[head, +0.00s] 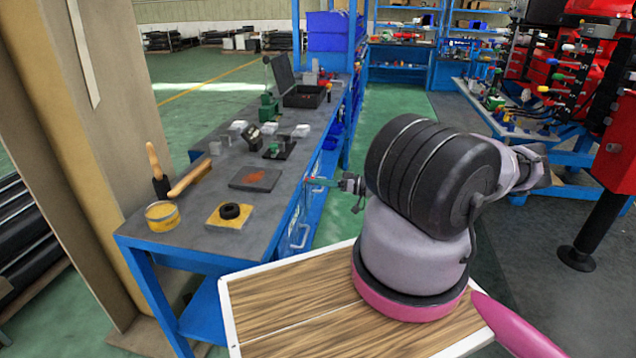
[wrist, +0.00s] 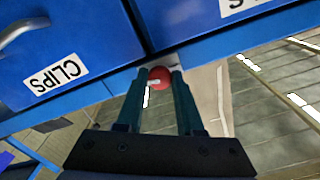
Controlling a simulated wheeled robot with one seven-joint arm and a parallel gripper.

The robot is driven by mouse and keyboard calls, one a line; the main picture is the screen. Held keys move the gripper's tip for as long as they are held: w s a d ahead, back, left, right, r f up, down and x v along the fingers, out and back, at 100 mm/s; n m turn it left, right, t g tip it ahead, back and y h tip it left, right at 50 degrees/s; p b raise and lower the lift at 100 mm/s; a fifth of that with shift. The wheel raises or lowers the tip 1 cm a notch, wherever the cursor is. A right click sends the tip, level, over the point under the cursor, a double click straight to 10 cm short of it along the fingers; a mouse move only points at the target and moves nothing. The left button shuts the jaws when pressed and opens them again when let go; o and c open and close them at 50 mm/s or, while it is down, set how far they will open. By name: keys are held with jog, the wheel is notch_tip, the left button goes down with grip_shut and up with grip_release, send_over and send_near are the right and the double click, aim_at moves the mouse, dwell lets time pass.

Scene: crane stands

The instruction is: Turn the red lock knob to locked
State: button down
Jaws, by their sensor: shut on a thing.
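The red lock knob (wrist: 159,75) is small and round and sits at the lower edge of the blue drawer front in the wrist view. It has a pale mark on its face, too small to read well. My gripper (wrist: 160,74) is shut on the knob, one dark green finger on each side of it. In the head view my gripper (head: 322,182) is at the front side of the blue workbench (head: 152,250), just below the top. The knob is hard to make out there. Whether it points to locked or unlocked I cannot tell.
Blue drawers labelled CLIPS (wrist: 58,75) with a metal handle (wrist: 22,32) surround the knob. The bench top holds a tape roll (head: 162,215), a yellow plate with a black ring (head: 230,211), a wooden-handled tool (head: 190,178) and a black case (head: 303,96). Green floor lies open behind.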

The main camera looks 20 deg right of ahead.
jog(key=shift+f, duration=0.1)
jog(key=c, duration=0.5)
grip_release()
jog(key=shift+c, duration=0.2)
jog(key=v, duration=1.1)
jog(key=shift+a, duration=0.1)
